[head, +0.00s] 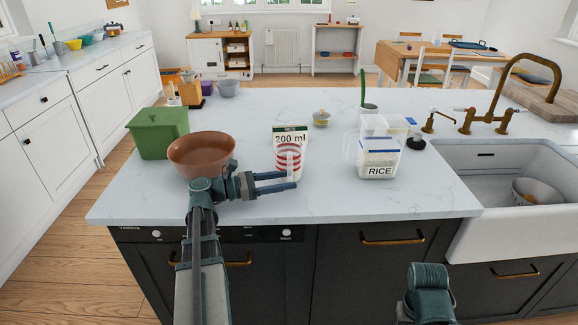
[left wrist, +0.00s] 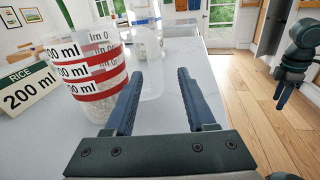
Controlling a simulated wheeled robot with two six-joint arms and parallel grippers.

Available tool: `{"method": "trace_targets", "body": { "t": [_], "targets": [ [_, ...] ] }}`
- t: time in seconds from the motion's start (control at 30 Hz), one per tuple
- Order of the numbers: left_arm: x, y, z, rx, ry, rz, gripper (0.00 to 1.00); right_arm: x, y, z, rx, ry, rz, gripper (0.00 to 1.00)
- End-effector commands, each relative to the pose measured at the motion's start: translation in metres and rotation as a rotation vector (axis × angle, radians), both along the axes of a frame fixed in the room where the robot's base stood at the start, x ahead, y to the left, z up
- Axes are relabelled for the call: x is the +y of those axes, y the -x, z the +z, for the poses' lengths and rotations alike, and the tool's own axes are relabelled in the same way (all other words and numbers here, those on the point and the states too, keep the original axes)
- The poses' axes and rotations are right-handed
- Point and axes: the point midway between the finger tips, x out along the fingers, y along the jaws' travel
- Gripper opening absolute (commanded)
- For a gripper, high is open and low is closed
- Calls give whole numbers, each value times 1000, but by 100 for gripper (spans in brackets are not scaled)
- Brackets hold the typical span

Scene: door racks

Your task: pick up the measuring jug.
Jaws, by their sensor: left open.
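The measuring jug (head: 287,162) is clear with red bands and stands on the worktop in front of a "200 ml" rice card (head: 290,137). In the left wrist view the jug (left wrist: 88,75) stands left of my fingers, and a clear handle-like loop (left wrist: 150,78) shows beyond the fingertips. My left gripper (head: 291,180) is open and empty, low over the worktop with fingers pointing right, just in front of the jug. Whether it touches the jug is unclear. My right gripper (left wrist: 283,92) hangs at the right of the left wrist view, its opening unclear.
A brown bowl (head: 201,152) and a green bin (head: 158,132) stand left of the jug. A clear rice container (head: 379,158) stands to the right, near the sink (head: 500,225). The worktop between jug and rice container is clear.

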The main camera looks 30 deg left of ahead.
Motion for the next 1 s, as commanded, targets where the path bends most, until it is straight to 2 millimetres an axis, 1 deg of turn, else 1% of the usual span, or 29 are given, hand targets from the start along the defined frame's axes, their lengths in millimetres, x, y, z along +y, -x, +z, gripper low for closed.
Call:
{"method": "trace_targets", "body": {
  "t": [0.1, 0.17, 0.3, 0.43, 0.57, 0.77, 0.8, 0.87, 1.0],
  "targets": [
    [-1, -2, 0, 0, 0, 0, 56, 0, 0, 0, 0, 0, 0, 50],
    [-4, -6, 0, 0, 0, -1, 56, 0, 0, 0, 0, 0, 0, 50],
    [-17, -23, 1, 0, 0, -3, 56, 0, 0, 2, 0, 0, 0, 50],
    [-29, -34, 1, 0, 0, -2, 56, 0, 0, 1, 0, 0, 0, 50],
    [-34, -39, 1, 0, 0, -1, 56, 0, 0, 1, 0, 0, 0, 50],
    [-34, -40, 1, 0, 0, 1, 56, 0, 0, 1, 0, 0, 0, 50],
    [-34, -40, 1, 0, 0, 1, 54, 0, 0, 1, 0, 0, 0, 50],
    [-34, -40, 1, 0, 0, 0, 43, 0, 0, 1, 0, 0, 0, 50],
    [-34, -40, 1, 0, 0, 0, 18, 0, 0, 1, 0, 0, 0, 50]
  ]
}}
